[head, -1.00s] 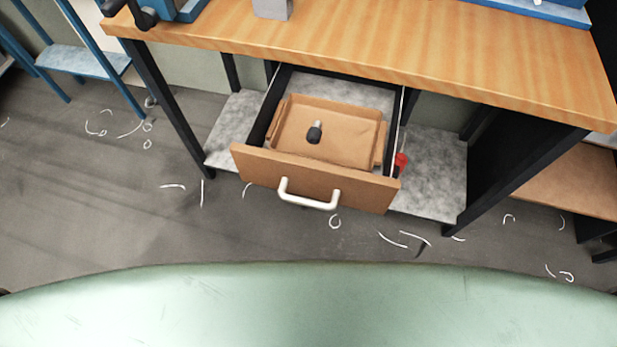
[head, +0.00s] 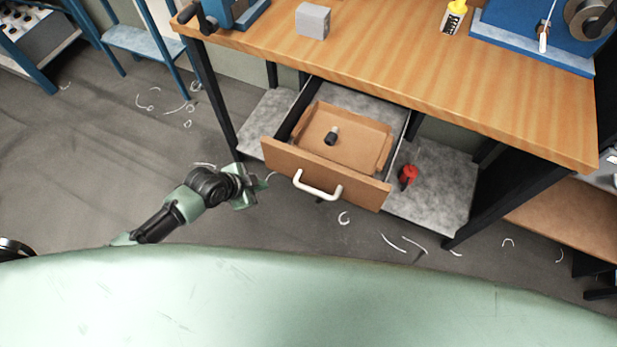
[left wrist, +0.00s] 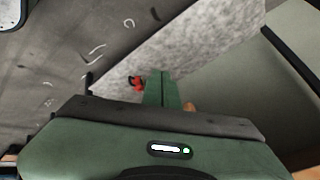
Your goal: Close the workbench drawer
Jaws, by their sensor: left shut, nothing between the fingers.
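The workbench drawer (head: 283,162) is pulled open under the wooden workbench top (head: 390,55). Its brown front carries a white handle (head: 317,189). Inside lies a brown tray (head: 360,152) with a small dark-handled object (head: 331,136) in it. My left gripper (head: 250,188) is left of the drawer front, apart from the handle. In the left wrist view its green fingers (left wrist: 161,88) are together with nothing between them. My right gripper is not in view.
A red object (head: 408,176) sits on the grey lower shelf (head: 440,190) right of the drawer. A grey block (head: 313,20), a yellow bottle (head: 454,14) and blue machines stand on the bench. White curled shavings lie on the open floor.

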